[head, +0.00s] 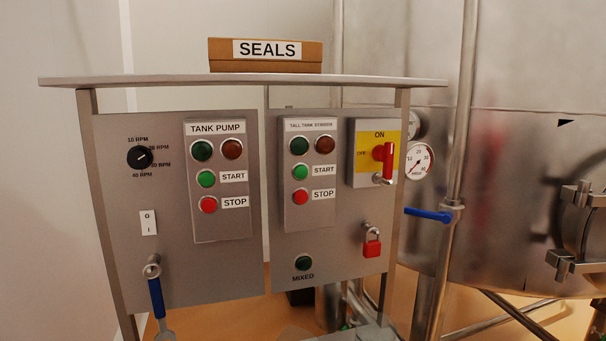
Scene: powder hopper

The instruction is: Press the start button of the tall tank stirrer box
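The tall tank stirrer box (309,208) is a grey panel on the right half of the control stand. Its green start button (300,171) sits left of a START label, above the red stop button (300,197). Two dark lamps, one green (299,145) and one reddish brown (325,144), are above the buttons. Neither of my grippers is in the head view, and nothing covers the start button.
The tank pump box (219,225) is to the left with similar buttons. A yellow switch (378,153) with a red handle and a red padlock (372,247) are to the right. A SEALS box (265,66) stands on the shelf (160,80). A steel tank (520,130) fills the right.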

